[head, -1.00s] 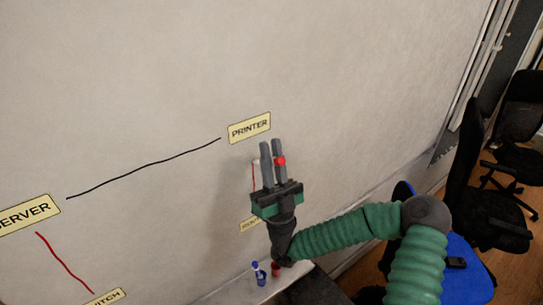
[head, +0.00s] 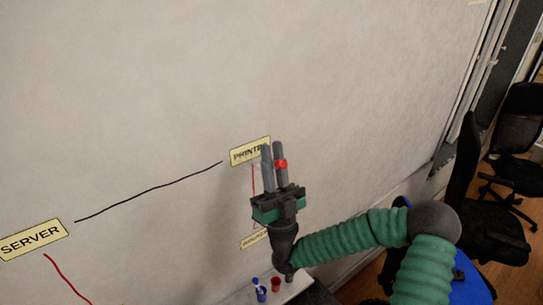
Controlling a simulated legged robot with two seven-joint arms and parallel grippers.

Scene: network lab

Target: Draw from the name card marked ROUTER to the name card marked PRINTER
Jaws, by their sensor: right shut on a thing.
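The PRINTER card (head: 240,155) is a cream label on the whiteboard, its right end hidden behind my right gripper. A lower cream card (head: 250,241) is partly covered by my gripper, and its word is hard to read; its place fits ROUTER. A thin red line (head: 254,180) runs upright between the two cards. Its top reaches about the lower edge of PRINTER; my gripper hides part of its lower stretch. My right gripper (head: 273,158) is shut on a red marker (head: 281,164), in front of the PRINTER card's right end. My left gripper is not in view.
A SERVER card (head: 32,240) is at left, with a black line (head: 150,190) toward PRINTER and a red line (head: 68,279) going down. A blue marker (head: 261,291) and a red item (head: 275,284) stand on the tray below. Chairs (head: 490,190) are at right.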

